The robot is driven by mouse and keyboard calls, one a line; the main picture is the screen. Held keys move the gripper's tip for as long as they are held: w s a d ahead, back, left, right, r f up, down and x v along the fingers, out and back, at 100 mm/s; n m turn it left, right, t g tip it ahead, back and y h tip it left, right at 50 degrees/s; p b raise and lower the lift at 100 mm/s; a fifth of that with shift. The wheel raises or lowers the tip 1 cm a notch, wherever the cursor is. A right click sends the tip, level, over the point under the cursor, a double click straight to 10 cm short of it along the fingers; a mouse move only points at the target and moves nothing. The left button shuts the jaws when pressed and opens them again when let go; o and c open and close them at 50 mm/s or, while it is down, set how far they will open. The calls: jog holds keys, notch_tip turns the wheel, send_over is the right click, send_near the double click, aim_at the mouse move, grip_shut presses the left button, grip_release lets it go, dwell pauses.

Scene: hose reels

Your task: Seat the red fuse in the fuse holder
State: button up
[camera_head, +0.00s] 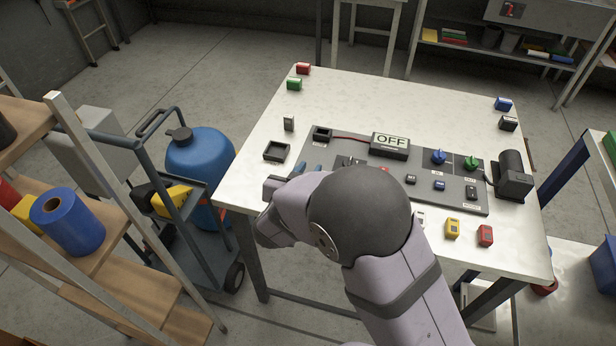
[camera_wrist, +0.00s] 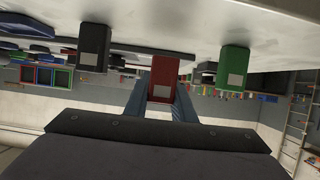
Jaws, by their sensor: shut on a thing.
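In the wrist view a red fuse (camera_wrist: 163,78) with a pale label sits between the blue-grey fingers of my gripper (camera_wrist: 160,100), which is shut on it. In the head view my gripper (camera_head: 308,168) is low over the near left part of the table, beside the grey panel (camera_head: 330,148). The held fuse is hidden there by my arm. A black open socket (camera_head: 322,134) with a red wire to the "OFF" box (camera_head: 390,145) is at the panel's far left corner. I cannot tell for sure that it is the fuse holder. My arm covers the panel's near left part.
The table's far middle is clear.

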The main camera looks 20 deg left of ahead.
notch_tip(320, 180, up, 8)
jog(key=w+a+r, duration=0.1)
jog(key=w+r, duration=0.1)
jog(key=w, duration=2)
jog(key=shift+s+f+b, duration=0.15)
jog(key=shift+f+b, duration=0.15)
jog(key=shift+f, duration=2.3)
jog(key=shift+s+f+b, duration=0.1)
jog(key=shift+f+b, duration=0.2)
jog(key=shift+f, duration=2.3)
jog(key=shift+f, duration=0.15)
jog(key=o, duration=1.1)
jog(key=shift+c, duration=0.2)
jog(key=shift+s, duration=0.1)
